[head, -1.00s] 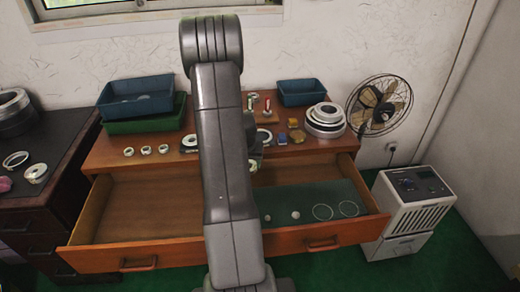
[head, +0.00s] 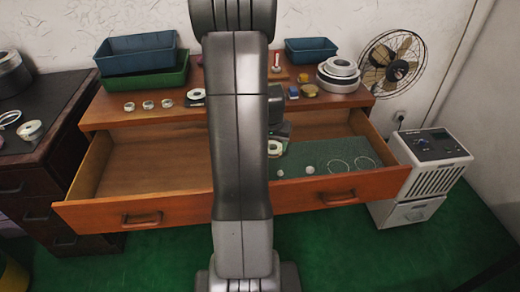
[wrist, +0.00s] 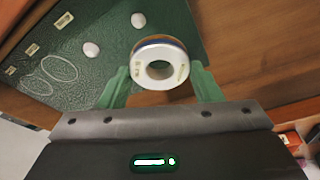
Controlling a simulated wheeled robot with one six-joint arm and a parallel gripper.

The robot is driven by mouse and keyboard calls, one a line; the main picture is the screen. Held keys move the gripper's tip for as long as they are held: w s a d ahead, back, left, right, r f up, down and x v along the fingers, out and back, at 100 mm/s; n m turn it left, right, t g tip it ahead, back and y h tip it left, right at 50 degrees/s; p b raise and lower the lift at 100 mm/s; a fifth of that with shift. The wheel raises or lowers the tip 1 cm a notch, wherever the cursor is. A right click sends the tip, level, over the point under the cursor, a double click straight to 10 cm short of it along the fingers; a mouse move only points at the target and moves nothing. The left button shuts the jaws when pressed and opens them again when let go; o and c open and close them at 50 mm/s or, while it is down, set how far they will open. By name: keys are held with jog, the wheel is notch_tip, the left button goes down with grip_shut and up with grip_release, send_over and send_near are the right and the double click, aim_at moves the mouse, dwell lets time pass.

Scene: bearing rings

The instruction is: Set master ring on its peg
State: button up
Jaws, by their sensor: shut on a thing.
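My gripper (wrist: 161,84) is shut on a thick white ring (wrist: 178,53) with small markings on its face and a blue and tan band on its side. The ring sits between the two green fingers, above the open drawer. In the head view the ring (head: 275,148) shows just right of my arm, over the drawer's green mat. A red-topped upright peg (head: 276,62) stands on a wooden base at the back of the desk. My arm hides the desk area left of this peg.
The open drawer (head: 330,190) has a green mat (head: 318,155) with small white balls and two outlined circles. Several small rings (head: 148,105) line the desk's left. Stacked large rings (head: 338,75) stand right. Blue and green bins stand behind; a fan and white unit are right.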

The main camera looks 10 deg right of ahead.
jog(key=m+b, duration=0.1)
jog(key=b, duration=0.4)
send_over(281, 171)
notch_tip(281, 171, down, 4)
jog(key=shift+s+a+f, duration=0.1)
jog(key=shift+a, duration=0.05)
jog(key=shift+s+b+x, duration=0.2)
jog(key=shift+b+x, duration=0.3)
jog(key=shift+x, duration=0.4)
jog(key=shift+s+b+x, duration=0.2)
jog(key=shift+b+x, duration=0.3)
jog(key=shift+x, duration=0.4)
jog(key=shift+a+f, duration=0.15)
jog(key=shift+f, duration=0.05)
jog(key=shift+s+b+x, duration=0.25)
jog(key=shift+b+x, duration=0.8)
jog(key=o, duration=1.2)
jog(key=shift+a, duration=0.1)
jog(key=shift+o, duration=0.2)
jog(key=p+v, duration=0.1)
jog(key=v, duration=0.6)
jog(key=p+v, duration=0.2)
jog(key=v, duration=0.4)
jog(key=shift+s+a+r, duration=0.1)
jog(key=shift+a+r, duration=0.15)
jog(key=shift+r, duration=0.1)
